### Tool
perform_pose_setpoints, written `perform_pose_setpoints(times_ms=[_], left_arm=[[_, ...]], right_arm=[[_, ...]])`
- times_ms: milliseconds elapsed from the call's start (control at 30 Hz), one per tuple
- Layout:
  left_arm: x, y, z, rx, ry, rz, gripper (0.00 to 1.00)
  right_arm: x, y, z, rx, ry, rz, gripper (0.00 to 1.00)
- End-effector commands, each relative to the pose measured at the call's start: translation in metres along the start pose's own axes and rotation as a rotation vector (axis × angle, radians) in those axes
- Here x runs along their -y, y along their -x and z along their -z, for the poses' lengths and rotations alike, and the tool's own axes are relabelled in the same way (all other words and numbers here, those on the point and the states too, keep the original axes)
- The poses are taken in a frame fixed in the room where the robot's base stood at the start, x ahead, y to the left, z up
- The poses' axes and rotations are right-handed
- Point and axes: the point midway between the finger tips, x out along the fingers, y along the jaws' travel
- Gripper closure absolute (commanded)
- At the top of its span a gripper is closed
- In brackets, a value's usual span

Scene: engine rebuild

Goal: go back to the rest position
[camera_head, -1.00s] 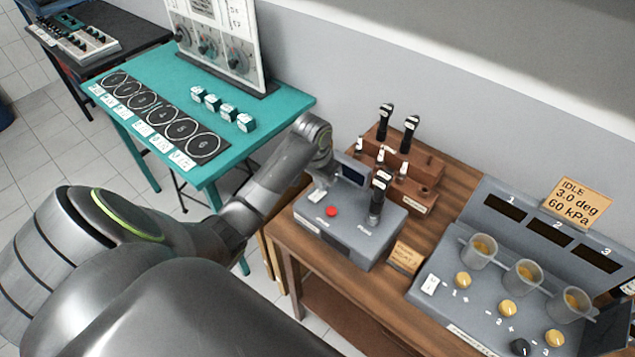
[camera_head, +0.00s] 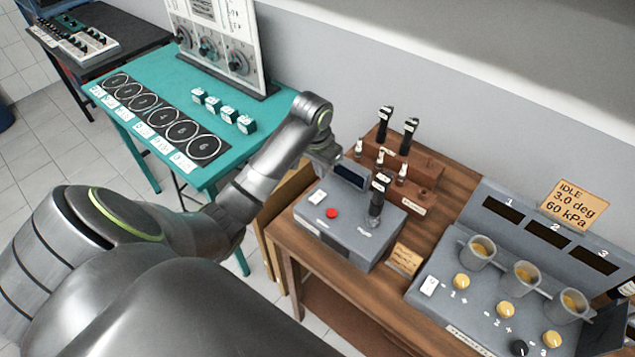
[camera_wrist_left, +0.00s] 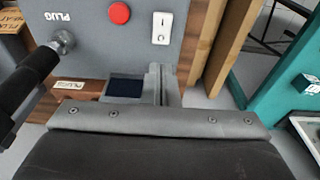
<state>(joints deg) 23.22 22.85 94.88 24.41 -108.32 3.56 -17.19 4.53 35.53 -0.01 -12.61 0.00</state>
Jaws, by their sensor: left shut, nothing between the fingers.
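My left gripper (camera_head: 328,165) is above the back left edge of the grey test box (camera_head: 350,225), close to its small dark display (camera_head: 352,176). In the left wrist view the fingers (camera_wrist_left: 162,82) are together with nothing between them. The box's white rocker switch (camera_wrist_left: 162,28) and red button (camera_wrist_left: 119,13) lie beyond the fingertips there, clear of them. My left arm reaches in from the lower left. My right gripper is not in view.
A black-handled tool (camera_head: 377,200) stands in the box's plug socket. Behind is a wooden rack (camera_head: 425,165) with upright tools. A teal table (camera_head: 285,100) is at left, and a grey panel with cups (camera_head: 440,285) at right. Floor shows between the tables.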

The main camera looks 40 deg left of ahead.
Motion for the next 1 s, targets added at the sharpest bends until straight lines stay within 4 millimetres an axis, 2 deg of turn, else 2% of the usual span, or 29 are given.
perform_pose_setpoints(times_ms=[333,467,567,733,867,1000], left_arm=[[0.0,-0.001,-0.001,0.0,0.0,0.001,1.0],[-0.004,-0.011,-0.017,-0.003,-0.002,0.006,1.0],[-0.011,-0.026,-0.046,-0.014,-0.005,0.014,1.0],[-0.025,-0.046,-0.113,-0.047,0.001,0.037,1.0],[-0.035,-0.048,-0.164,-0.079,0.016,0.058,1.0],[-0.043,-0.04,-0.211,-0.112,0.041,0.085,1.0]], right_arm=[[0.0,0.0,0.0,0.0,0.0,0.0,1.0],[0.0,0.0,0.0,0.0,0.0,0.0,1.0],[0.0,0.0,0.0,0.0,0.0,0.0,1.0],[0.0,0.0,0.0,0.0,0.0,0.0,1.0],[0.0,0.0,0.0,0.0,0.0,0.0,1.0],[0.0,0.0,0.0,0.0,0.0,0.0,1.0]])
